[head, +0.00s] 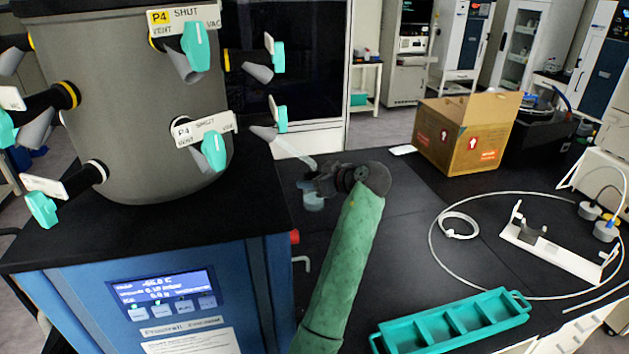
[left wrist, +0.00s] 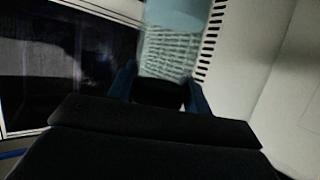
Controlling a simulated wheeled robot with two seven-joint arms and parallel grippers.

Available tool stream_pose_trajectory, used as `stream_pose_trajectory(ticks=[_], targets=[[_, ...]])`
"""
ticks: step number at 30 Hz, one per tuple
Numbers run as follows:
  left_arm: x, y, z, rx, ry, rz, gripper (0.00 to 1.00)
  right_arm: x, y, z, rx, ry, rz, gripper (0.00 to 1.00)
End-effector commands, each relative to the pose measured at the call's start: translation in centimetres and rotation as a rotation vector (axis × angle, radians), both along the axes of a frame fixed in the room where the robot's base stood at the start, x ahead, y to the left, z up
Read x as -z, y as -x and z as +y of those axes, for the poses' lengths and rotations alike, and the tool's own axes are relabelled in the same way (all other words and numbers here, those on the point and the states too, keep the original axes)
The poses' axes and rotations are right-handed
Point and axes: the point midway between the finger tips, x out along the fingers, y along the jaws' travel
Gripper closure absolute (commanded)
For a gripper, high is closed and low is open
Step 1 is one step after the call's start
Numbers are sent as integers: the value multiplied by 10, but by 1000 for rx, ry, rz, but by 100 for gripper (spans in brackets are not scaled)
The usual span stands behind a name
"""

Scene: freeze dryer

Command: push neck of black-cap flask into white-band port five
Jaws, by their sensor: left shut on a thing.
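My left gripper (head: 309,185) is right of the grey drum, shut on the black-cap flask. Pale glass of the flask (head: 313,203) shows just below the jaws, and in the left wrist view the black cap (left wrist: 158,93) sits between the two fingers. A clear glass neck (head: 298,149) slants up left from the gripper towards a grey port mouth (head: 262,132) on the drum's right side. I cannot tell whether they touch. That port has a teal handle (head: 280,115); its band and number are not readable. A white-band port (head: 97,171) shows at lower left. My right gripper is not in view.
The grey drum (head: 140,100) carries several ports with teal handles and signs, close to my gripper. The blue dryer cabinet (head: 255,300) stands below. On the black bench are a cardboard box (head: 440,135), a teal tray (head: 385,341) and a white stand (head: 560,258).

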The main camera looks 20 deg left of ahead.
Motion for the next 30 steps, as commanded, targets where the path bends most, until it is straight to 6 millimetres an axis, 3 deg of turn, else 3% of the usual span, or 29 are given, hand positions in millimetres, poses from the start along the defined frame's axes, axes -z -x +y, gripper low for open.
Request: stream_pose_trajectory(ticks=[30], targets=[[-8, 4, 7, -2, -2, -3, 92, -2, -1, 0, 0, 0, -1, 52]])
